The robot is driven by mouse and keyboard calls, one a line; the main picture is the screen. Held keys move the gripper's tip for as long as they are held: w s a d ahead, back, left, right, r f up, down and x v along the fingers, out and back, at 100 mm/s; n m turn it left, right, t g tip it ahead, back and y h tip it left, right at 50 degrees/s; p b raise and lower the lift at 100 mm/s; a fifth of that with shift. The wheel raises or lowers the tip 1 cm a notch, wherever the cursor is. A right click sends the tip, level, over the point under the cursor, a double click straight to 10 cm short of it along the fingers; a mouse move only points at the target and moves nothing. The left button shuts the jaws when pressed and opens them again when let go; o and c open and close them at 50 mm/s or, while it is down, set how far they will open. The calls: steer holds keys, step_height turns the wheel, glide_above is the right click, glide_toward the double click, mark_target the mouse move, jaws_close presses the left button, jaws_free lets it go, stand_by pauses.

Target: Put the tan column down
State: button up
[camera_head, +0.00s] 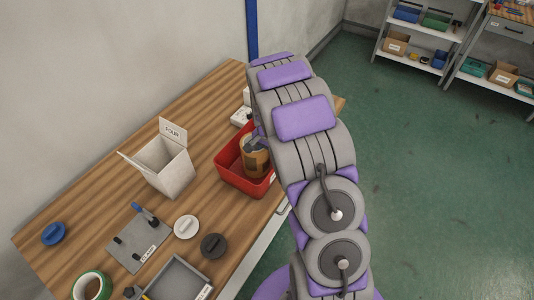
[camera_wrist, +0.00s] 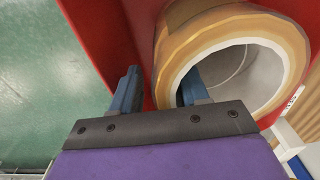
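The tan column (camera_head: 257,163) is a hollow tan-brown cylinder in the red bin (camera_head: 228,171), partly hidden by my arm in the head view. In the wrist view the column (camera_wrist: 290,42) shows its open end and pale inside, with the red bin wall (camera_wrist: 85,30) beside it. My gripper (camera_wrist: 160,90) straddles the column's wall: one blue-grey finger is outside, the other inside the opening. A red gap shows between the outer finger and the wall, so the fingers look open. Whether the column touches the bin floor is hidden.
The wooden table (camera_head: 100,190) also bears a white box marked FOUR (camera_head: 165,172), a grey peg plate (camera_head: 138,240), a blue disc (camera_head: 54,233), a white disc (camera_head: 186,227), a dark disc (camera_head: 213,246), a green tape roll (camera_head: 92,286) and a grey tray (camera_head: 178,282). Shelves (camera_head: 425,45) stand far off.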

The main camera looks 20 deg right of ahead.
steer(key=shift+a+r, duration=0.15)
steer(key=shift+a, duration=0.65)
steer(key=shift+r, duration=0.25)
steer(key=r, duration=0.2)
steer(key=r+p, duration=0.1)
steer(key=r, duration=0.1)
steer(key=d+r+p, duration=0.1)
steer(key=r, duration=0.4)
steer(key=a+r, duration=0.1)
steer(key=r, duration=0.1)
steer(key=shift+s+p, duration=0.2)
steer(key=shift+p, duration=0.2)
steer(key=s+a+r+n, duration=0.2)
steer(key=s+a+r, duration=0.15)
steer(key=s, duration=0.45)
steer(key=s+a+r+n+g, duration=0.1)
steer(key=s+a+r+n, duration=0.2)
steer(key=s+r, duration=0.35)
steer(key=s+a+r+n, duration=0.2)
steer(key=s+a+r, duration=0.1)
steer(key=s, duration=0.6)
steer(key=s+a+n+g, duration=0.1)
steer(key=s+n, duration=0.3)
steer(key=s, duration=0.9)
steer(key=shift+s+a+r, duration=0.25)
steer(key=shift+a, duration=0.3)
